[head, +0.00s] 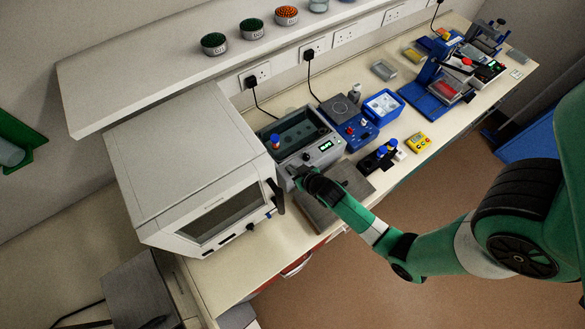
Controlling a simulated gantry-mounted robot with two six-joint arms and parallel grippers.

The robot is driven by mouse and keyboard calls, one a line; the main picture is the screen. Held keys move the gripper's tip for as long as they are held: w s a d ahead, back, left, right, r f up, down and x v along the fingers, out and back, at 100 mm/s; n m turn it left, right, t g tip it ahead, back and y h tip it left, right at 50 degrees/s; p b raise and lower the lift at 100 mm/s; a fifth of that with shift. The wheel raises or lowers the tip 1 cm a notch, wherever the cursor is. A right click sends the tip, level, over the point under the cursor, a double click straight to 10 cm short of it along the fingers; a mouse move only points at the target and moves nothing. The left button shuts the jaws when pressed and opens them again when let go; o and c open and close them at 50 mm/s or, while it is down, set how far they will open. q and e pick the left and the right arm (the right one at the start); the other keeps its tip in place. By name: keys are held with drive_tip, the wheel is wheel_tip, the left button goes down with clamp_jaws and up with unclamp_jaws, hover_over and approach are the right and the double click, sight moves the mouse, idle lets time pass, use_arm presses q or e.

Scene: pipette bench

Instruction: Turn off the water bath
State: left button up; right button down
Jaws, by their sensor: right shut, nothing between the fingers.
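The water bath (292,126) is a grey box with an open dark basin, standing on the bench just right of the large white oven-like unit. A blue-capped tube (275,140) stands at its left side. Its front panel has a small lit green display (325,146) and a dark knob to the left of it. My right gripper (294,172) is shut and empty at the lower left of the front panel. Whether it touches the panel I cannot tell, and the gripper hides that corner. My left gripper is not in view.
The white oven-like unit (185,160) stands close on the left. A blue hotplate-like device (350,125), a blue ice tray (382,106) and a yellow timer (418,142) are to the right. A flat grey plate (345,178) lies in front of the bath. A shelf (150,75) overhangs behind.

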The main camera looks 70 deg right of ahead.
drive_tip(key=shift+w+f, duration=0.1)
drive_tip(key=shift+f, duration=0.2)
drive_tip(key=shift+w+d+r, duration=0.1)
drive_tip(key=shift+d, duration=0.05)
drive_tip(key=shift+w+d+r, duration=0.25)
drive_tip(key=shift+w+d, duration=0.1)
drive_tip(key=shift+w, duration=0.15)
drive_tip(key=shift+r, duration=0.3)
drive_tip(key=r+p, duration=0.4)
drive_tip(key=r, duration=0.1)
drive_tip(key=shift+w+d+p, duration=0.1)
drive_tip(key=shift+w+p, duration=0.1)
drive_tip(key=shift+p, duration=0.15)
drive_tip(key=r+v, duration=0.1)
drive_tip(key=v, duration=0.7)
drive_tip(key=shift+r, duration=0.2)
